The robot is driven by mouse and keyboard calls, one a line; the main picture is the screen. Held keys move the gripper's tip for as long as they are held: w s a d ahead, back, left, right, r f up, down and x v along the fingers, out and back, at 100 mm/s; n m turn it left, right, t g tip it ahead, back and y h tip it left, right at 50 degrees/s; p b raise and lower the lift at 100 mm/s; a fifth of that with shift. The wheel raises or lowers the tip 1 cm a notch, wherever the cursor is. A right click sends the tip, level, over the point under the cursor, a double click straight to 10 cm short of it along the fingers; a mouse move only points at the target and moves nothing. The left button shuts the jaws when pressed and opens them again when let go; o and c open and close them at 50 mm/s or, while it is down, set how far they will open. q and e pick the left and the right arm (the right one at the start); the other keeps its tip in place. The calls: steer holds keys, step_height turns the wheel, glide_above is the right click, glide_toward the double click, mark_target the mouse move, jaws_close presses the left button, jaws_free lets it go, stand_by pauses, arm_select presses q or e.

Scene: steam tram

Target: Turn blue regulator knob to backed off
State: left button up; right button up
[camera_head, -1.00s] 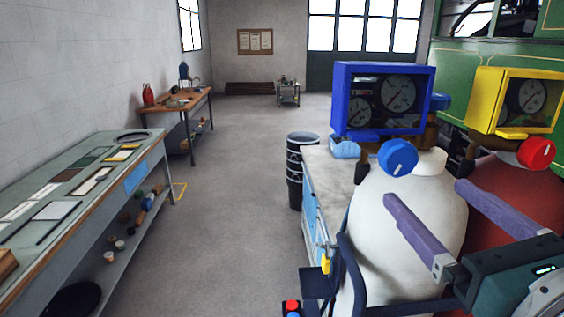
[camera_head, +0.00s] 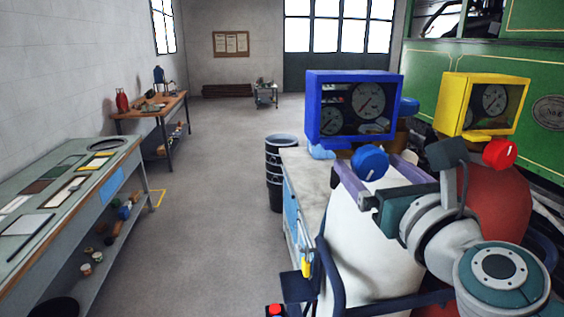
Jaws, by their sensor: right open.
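The blue regulator knob (camera_head: 370,165) is at the right of centre, below the blue-framed gauge box (camera_head: 312,110) and above the white gas cylinder (camera_head: 350,236). A small white mark shows low on its face. My right gripper (camera_head: 367,161) is open, its two purple fingers appearing on either side of the knob in the picture. I cannot tell whether either finger touches the knob. My left gripper is not in view.
A red knob (camera_head: 499,154) and yellow gauge box (camera_head: 464,134) sit on a red cylinder (camera_head: 492,205) close to my right arm. A dark cart handle (camera_head: 326,265) stands in front. A workbench (camera_head: 122,167) lines the left wall; the middle floor is clear.

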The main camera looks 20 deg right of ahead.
steer(key=c, duration=1.4)
steer(key=shift+o, duration=0.2)
